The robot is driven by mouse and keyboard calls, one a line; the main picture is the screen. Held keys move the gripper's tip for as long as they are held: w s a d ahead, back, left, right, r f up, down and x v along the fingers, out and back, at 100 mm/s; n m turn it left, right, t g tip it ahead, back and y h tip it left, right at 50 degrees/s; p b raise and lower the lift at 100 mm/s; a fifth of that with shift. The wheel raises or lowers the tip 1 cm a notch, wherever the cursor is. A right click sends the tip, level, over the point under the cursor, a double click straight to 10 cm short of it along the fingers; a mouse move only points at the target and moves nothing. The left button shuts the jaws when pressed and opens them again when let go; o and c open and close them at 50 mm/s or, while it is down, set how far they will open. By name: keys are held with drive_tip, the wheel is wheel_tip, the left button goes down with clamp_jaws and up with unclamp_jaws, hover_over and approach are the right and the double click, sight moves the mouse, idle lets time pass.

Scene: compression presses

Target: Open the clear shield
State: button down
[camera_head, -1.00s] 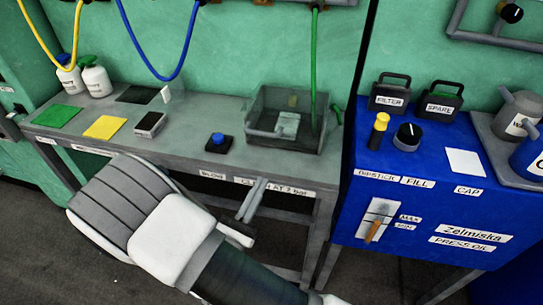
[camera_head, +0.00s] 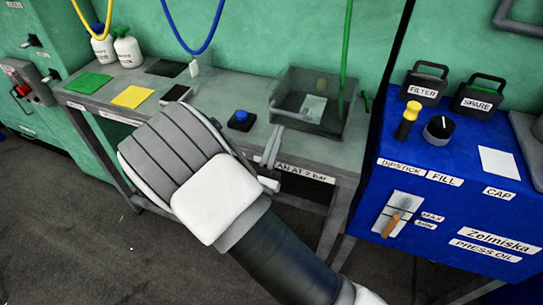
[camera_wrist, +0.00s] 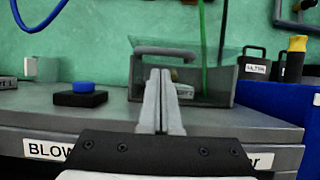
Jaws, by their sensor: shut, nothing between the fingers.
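The clear shield (camera_head: 308,120) is a see-through smoky panel on the front of a grey box on the bench, and it looks closed. In the wrist view the shield (camera_wrist: 215,88) shows just beyond my fingers, with a grey bar handle (camera_wrist: 180,52) along its upper part. My gripper (camera_head: 274,145) is shut and empty in front of the box's left side. In the wrist view my gripper (camera_wrist: 162,76) has its fingertips together, overlapping the handle's view from below. I cannot tell whether they touch it. My fingers hide part of the shield.
A blue button (camera_head: 241,116) on a black base sits left of the box. A green hose (camera_head: 346,50) hangs down at the box. The blue press oil cabinet (camera_head: 400,185) stands close on the right. Coloured mats and white bottles (camera_head: 127,48) are at the bench's left.

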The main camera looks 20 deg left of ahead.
drive_tip(key=shift+w+d+r, duration=0.1)
drive_tip(key=shift+w+r, duration=0.1)
drive_tip(key=shift+r, duration=0.3)
drive_tip(key=shift+w+r, duration=0.15)
drive_tip(key=shift+r, duration=0.3)
